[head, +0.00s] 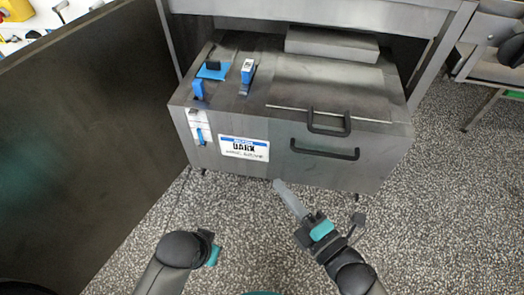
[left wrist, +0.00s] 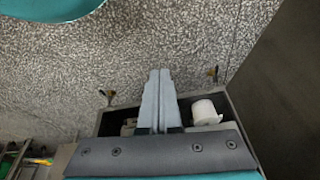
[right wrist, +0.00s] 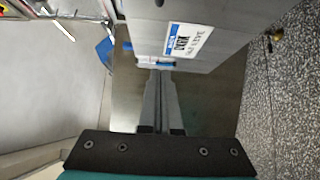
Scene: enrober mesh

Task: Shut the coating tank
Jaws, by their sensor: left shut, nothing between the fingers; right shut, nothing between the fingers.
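The coating tank (head: 350,165) is a grey metal box under a steel frame, with a label reading DARK (head: 244,148) on its front. A paler lid panel (head: 330,88) lies over the right part of its top. One black handle (head: 328,130) is at the top front edge and another (head: 325,153) is on the front face. I cannot tell whether the lid is fully down. My right gripper (head: 278,184) is shut and empty in front of the tank, apart from the handles. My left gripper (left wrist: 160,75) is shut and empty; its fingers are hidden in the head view.
Blue clips (head: 247,72) and a blue pad (head: 212,70) sit on the tank's left top. A tall dark panel (head: 75,120) stands on the left. The speckled floor (head: 440,200) is clear at the right. The left wrist view shows a white cylinder (left wrist: 205,111) in an open box.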

